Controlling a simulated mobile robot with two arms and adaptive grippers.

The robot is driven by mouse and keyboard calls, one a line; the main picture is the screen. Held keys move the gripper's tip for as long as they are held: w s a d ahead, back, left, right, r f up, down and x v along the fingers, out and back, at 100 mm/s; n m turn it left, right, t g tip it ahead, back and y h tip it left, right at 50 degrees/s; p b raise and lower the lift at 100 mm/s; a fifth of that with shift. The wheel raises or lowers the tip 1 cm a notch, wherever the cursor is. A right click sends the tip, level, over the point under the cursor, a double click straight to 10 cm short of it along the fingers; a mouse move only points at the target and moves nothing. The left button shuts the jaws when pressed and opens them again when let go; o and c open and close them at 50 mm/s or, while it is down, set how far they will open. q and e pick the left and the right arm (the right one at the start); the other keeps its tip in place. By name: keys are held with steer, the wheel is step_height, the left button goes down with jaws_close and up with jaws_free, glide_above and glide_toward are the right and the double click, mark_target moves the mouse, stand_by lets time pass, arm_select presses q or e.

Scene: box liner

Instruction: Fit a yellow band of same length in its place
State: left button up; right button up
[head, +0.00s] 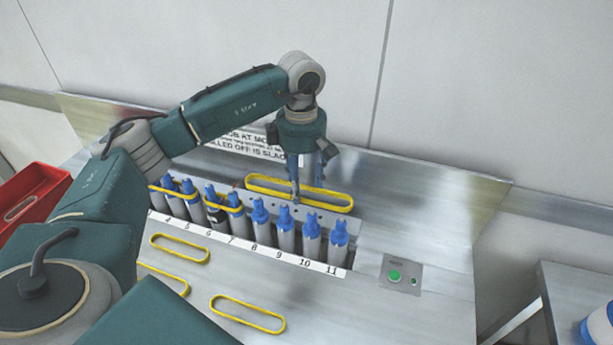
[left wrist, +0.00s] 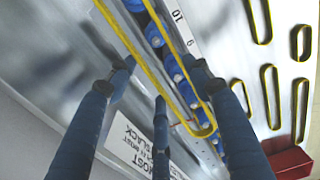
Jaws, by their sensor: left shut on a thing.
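My left gripper (head: 306,178) points down behind the numbered row of blue-capped bottles (head: 285,230). It is shut on a long yellow band (head: 335,209), which lies lengthwise along the back of the row near bottles 8 to 11. In the left wrist view the fingers (left wrist: 160,78) straddle this band (left wrist: 138,58), beside the blue caps (left wrist: 172,68). Whether the band rests on anything is unclear. Another yellow band (head: 176,191) is around bottles at the row's left, and one (head: 222,207) is near bottles 6 and 7. My right gripper is out of view.
Loose yellow bands (head: 180,262) (head: 248,328) of differing lengths lie on the metal table before the row. A red bin (head: 38,188) stands at the left. A panel with a green button (head: 395,275) is right of the row. A printed sign (head: 245,143) is behind.

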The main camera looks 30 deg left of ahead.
arm_select(q)
steer(key=shift+s+f+b, duration=0.15)
steer(key=shift+f+b, duration=0.15)
steer(key=shift+f, duration=0.55)
step_height(320, 180, down, 4)
steer(key=b, duration=0.2)
steer(key=shift+r+b, duration=0.2)
steer(key=shift+b, duration=0.1)
steer(key=shift+w+f+b, duration=0.2)
steer(key=shift+f+b, duration=1.2)
steer(key=shift+f, duration=0.5)
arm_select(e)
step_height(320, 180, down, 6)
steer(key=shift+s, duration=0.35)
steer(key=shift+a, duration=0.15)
